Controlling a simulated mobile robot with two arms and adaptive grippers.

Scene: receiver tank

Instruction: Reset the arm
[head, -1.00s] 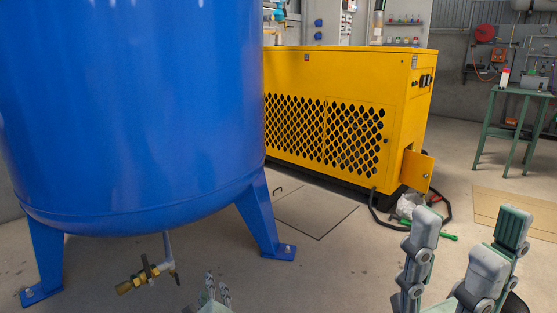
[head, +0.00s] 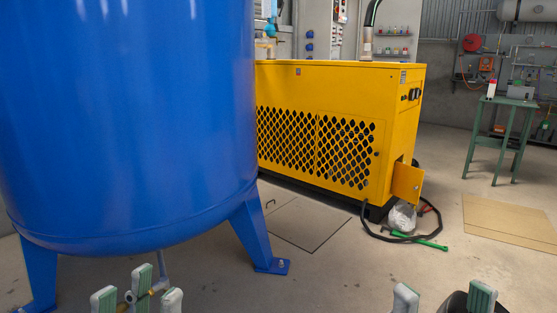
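My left gripper (head: 137,298) stands at the bottom left with its grey, green-padded fingertips pointing up and apart. Nothing shows held in it. Behind its fingers are the brass drain valve (head: 156,290) and pipe under the blue receiver tank (head: 130,120). The fingers partly hide the valve, and I cannot tell if they touch it. My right gripper (head: 443,300) is at the bottom right edge. Its visible fingertips are wide apart with only floor between them. The lower parts of both grippers and both arms are out of frame.
A yellow slatted machine (head: 330,130) stands behind the tank, its small door (head: 407,183) open. A black hose, a clear bag (head: 402,216) and a green-handled tool (head: 420,241) lie beside it. A green table (head: 503,125) stands at the back right. The middle floor is clear.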

